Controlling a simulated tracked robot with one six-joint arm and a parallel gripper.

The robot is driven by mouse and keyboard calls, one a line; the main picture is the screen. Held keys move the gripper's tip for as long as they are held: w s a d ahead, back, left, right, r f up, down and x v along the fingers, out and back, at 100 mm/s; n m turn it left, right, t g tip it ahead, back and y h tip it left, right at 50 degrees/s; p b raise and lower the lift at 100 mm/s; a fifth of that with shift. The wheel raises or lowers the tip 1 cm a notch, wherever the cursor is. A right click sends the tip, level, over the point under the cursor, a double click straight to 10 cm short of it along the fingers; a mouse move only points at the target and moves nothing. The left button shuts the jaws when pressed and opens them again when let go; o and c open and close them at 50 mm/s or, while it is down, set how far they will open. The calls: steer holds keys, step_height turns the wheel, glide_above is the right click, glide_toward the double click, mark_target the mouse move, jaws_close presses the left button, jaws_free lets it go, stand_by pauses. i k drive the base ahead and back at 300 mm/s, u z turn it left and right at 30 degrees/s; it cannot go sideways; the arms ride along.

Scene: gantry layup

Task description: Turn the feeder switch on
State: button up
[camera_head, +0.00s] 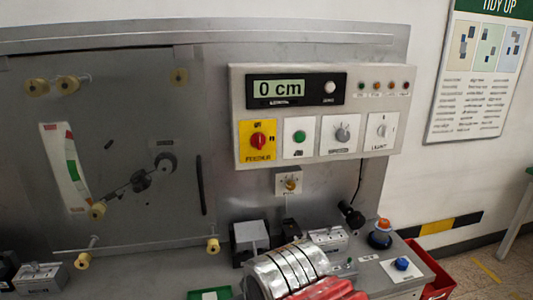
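The feeder switch (258,141) is a red rotary knob on a yellow plate. It sits at the lower left of the light grey control panel (236,85), with a label below it that reads roughly "FEEDER". Small marks stand above the knob, too blurred to read. I cannot tell for sure which way the knob points. Nothing covers the switch or touches it. I cannot make out my gripper in this view.
Right of the switch are a green button (299,136), a grey dial (342,134) and a light switch (381,131). A display (278,88) reads "0 cm". Below, a silver banded cylinder (284,268) and red pieces (330,289) crowd the bench. A red bin (438,278) stands right.

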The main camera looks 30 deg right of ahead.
mark_target(258, 139)
steer(key=u, duration=2.15)
steer(key=k, duration=0.7)
steer(key=z, duration=0.45)
